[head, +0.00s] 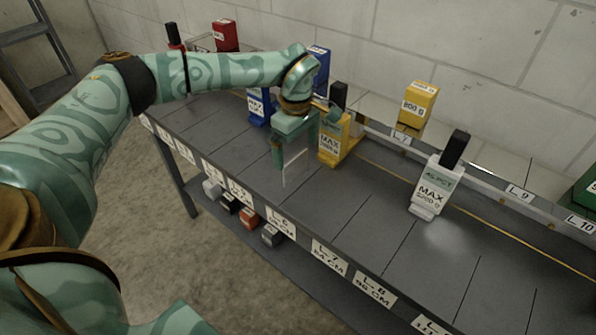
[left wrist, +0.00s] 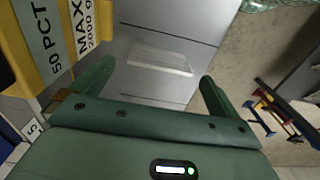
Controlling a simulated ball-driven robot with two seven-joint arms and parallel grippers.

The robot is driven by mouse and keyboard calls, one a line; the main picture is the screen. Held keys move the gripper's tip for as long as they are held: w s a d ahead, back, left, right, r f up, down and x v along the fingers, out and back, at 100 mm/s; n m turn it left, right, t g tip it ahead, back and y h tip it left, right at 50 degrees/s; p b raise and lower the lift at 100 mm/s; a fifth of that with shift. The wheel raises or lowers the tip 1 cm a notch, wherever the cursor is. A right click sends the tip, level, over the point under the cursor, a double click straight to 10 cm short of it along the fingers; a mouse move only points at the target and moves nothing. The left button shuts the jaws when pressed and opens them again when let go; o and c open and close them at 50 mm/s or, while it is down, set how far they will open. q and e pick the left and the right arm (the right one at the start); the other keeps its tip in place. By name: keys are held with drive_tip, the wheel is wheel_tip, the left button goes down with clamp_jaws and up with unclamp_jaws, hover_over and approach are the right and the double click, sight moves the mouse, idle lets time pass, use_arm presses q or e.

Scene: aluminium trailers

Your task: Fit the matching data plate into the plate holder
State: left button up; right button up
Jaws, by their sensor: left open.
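My left gripper (head: 296,150) is over the grey bench, left of the yellow labelled unit (head: 333,143). In the left wrist view the gripper (left wrist: 156,72) is open, its two fingers wide apart. A clear, pale-edged strip (left wrist: 158,58) shows beyond and between the fingertips, apart from both; I cannot tell if it is the plate holder. The yellow unit (left wrist: 22,60) is close by on the left there, its label reading 50 PCT, MAX 2000 g. A white labelled unit (head: 431,190) with a black top stands to the right. No data plate is clearly identifiable. My right gripper is out of view.
A blue labelled unit (head: 257,108) stands left of my gripper. Yellow (head: 418,108), blue (head: 319,60) and red (head: 225,36) boxes stand along the back by the wall. Several small blocks (head: 249,218) sit on the lower shelf. The bench front right (head: 400,255) is clear.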

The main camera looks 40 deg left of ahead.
sight(295, 158)
use_arm(q)
wheel_tip(295, 158, down, 6)
drive_tip(key=b, duration=0.2)
drive_tip(key=shift+a+f+b, duration=0.1)
drive_tip(key=shift+f+b, duration=0.05)
drive_tip(key=shift+b, duration=0.15)
drive_tip(key=shift+s+r, duration=0.1)
drive_tip(key=shift+r, duration=0.1)
drive_tip(key=shift+c, duration=0.9)
drive_tip(key=c, duration=0.8)
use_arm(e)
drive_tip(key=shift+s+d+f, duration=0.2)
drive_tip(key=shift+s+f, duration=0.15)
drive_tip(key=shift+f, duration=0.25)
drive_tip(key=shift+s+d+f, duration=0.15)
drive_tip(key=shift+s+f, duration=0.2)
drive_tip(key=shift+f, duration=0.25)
use_arm(q)
drive_tip(key=shift+c, duration=0.2)
